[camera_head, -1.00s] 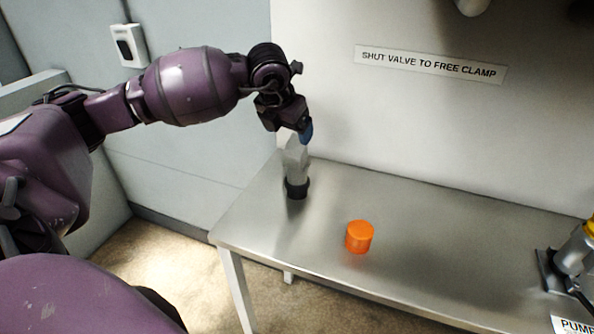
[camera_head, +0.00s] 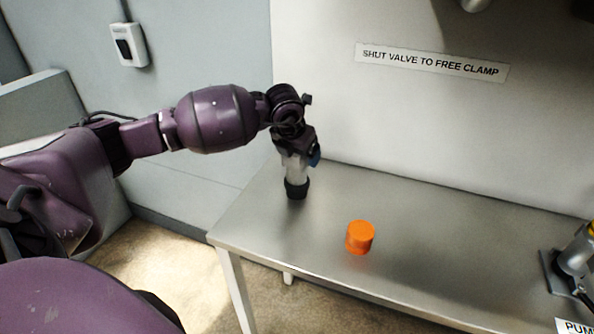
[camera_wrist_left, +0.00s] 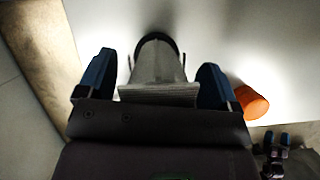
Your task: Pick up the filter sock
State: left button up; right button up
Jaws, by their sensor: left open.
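The filter sock (camera_head: 295,168) is a pale grey piece standing upright in a dark round base on the metal table, near its back left corner. My left gripper (camera_head: 303,160) is right above it and hides its upper part in the head view. In the left wrist view, the filter sock (camera_wrist_left: 158,72) lies between the two blue fingers of the left gripper (camera_wrist_left: 155,82), which are open with gaps on both sides.
An orange cylinder (camera_head: 360,238) stands on the metal table (camera_head: 430,230), right of the sock. A metal pump fitting (camera_head: 575,262) is at the far right. A wall (camera_head: 400,130) rises behind the table. The table's middle is mostly clear.

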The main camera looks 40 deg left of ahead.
pick_arm(q)
jog(key=c, duration=1.4)
notch_tip(320, 180, up, 20)
jog(key=shift+r+p, duration=0.1)
jog(key=shift+p, duration=0.3)
jog(key=shift+d, duration=0.1)
